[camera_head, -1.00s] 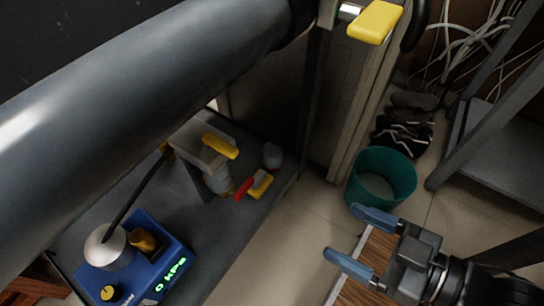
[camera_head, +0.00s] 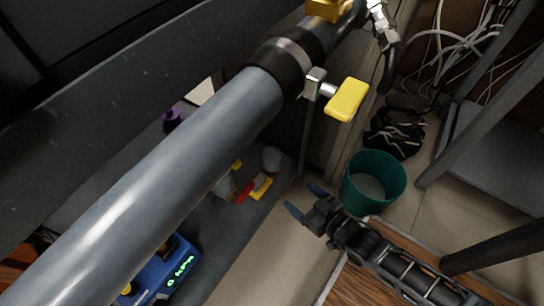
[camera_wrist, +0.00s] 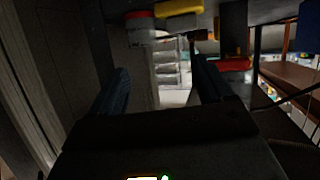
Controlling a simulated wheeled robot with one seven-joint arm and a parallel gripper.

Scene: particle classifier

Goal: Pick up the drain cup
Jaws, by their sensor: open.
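No part is clearly labelled as the drain cup. A small grey cup-like piece (camera_head: 271,158) stands on the dark lower shelf (camera_head: 222,232) in the head view, beside a red and yellow handle (camera_head: 262,186). A pale rounded piece (camera_head: 224,188) is beside that handle, partly hidden by the large grey pipe. My gripper (camera_head: 305,200), with blue fingertips, is open and empty off the shelf's right edge, apart from both pieces. In the wrist view, my gripper (camera_wrist: 162,88) has nothing between its fingers. Red and yellow parts (camera_wrist: 180,7) show above them, in dim light.
The large grey pipe (camera_head: 170,180) with a yellow-handled valve (camera_head: 347,100) crosses above the shelf. A green bin (camera_head: 374,182) stands on the floor near my gripper. Cables (camera_head: 460,40) lie at the back right.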

